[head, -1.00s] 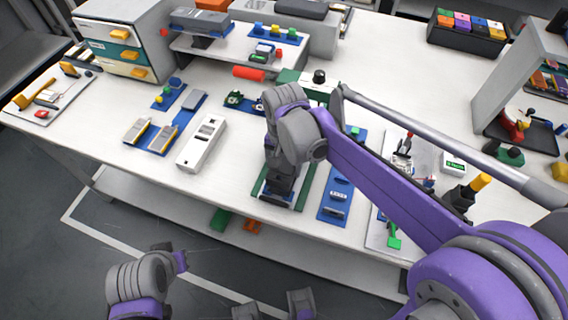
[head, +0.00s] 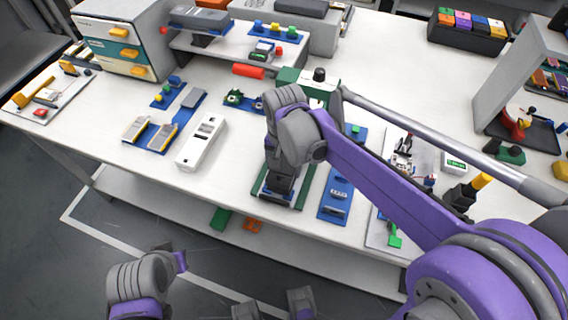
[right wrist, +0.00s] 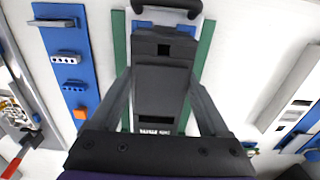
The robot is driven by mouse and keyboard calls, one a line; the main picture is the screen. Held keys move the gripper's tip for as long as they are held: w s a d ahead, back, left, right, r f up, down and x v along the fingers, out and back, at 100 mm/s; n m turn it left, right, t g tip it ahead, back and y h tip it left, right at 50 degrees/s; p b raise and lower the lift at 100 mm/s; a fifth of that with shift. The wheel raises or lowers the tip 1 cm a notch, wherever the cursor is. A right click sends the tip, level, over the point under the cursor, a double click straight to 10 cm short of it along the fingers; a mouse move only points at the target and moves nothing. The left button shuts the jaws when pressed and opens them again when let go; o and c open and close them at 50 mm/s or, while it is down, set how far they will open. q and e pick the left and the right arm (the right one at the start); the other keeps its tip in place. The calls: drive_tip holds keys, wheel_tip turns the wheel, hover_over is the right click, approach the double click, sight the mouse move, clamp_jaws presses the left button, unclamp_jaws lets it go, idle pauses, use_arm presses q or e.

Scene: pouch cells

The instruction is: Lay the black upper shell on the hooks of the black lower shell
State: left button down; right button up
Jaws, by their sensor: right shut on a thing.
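My right gripper (right wrist: 163,80) is shut on a black shell piece (right wrist: 162,98), most likely the upper shell, seen between its two grey fingers in the right wrist view. In the head view the same dark piece (head: 278,185) shows below my right wrist, over a stand with green rails (right wrist: 119,60). A dark curved bar (right wrist: 167,9) shows just beyond the held piece at the top of the right wrist view. The lower shell and its hooks cannot be made out clearly, so contact between the shells cannot be told.
A blue board with small parts (head: 334,196) lies right of the stand. A white slotted block (head: 203,143) and blue trays with grey cells (head: 151,136) lie to the left. A red cylinder (head: 249,72) and a green block (head: 294,79) are behind. Bare tabletop shows at front left.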

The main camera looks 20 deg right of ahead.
drive_tip(key=shift+f+b, duration=0.35)
drive_tip(key=shift+f, duration=0.25)
drive_tip(key=o, duration=1.2)
drive_tip(key=shift+o, duration=0.2)
wheel_tip(320, 180, up, 11)
drive_tip(key=shift+f+p, duration=0.1)
drive_tip(key=shift+p, duration=0.5)
